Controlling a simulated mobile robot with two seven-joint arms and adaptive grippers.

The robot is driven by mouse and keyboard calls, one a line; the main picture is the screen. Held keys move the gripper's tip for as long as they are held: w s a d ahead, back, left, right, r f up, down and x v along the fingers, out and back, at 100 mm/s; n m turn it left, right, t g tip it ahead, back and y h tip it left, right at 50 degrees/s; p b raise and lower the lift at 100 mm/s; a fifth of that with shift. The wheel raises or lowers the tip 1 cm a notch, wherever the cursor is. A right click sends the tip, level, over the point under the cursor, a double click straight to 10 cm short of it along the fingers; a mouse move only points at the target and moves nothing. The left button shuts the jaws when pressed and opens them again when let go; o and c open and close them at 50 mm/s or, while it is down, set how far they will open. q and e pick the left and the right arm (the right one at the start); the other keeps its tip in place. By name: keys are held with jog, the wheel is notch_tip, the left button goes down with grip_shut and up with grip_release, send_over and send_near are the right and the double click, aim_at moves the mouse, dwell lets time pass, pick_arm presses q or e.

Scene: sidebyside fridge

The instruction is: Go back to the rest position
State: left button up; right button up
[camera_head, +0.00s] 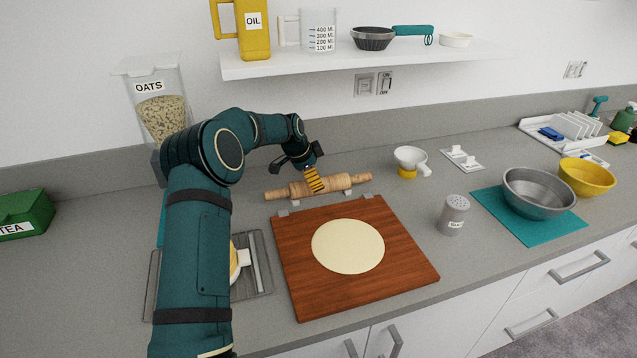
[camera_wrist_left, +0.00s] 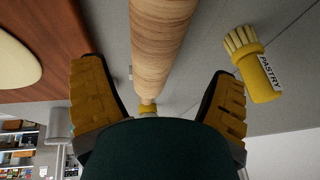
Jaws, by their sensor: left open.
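A wooden rolling pin (camera_head: 343,182) lies on the counter behind a brown board (camera_head: 405,280). My left gripper (camera_head: 306,180) is at the pin's left part, with one yellow finger in front of it. In the left wrist view the rolling pin (camera_wrist_left: 158,40) runs between my two spread yellow fingers (camera_wrist_left: 158,100). Gaps show on both sides of the pin, so the gripper is open around it. My right gripper is not in view.
A flat dough round (camera_head: 348,246) lies on the board. A shaker (camera_head: 453,215), a steel bowl (camera_head: 538,193) and a yellow bowl (camera_head: 587,177) stand to the right. A shelf (camera_head: 270,69) hangs above. An oats container (camera_head: 160,105) stands behind my arm.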

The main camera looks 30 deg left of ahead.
pick_arm(q)
jog(key=v, duration=0.8)
jog(key=shift+r+p, duration=0.1)
jog(key=shift+p, duration=0.25)
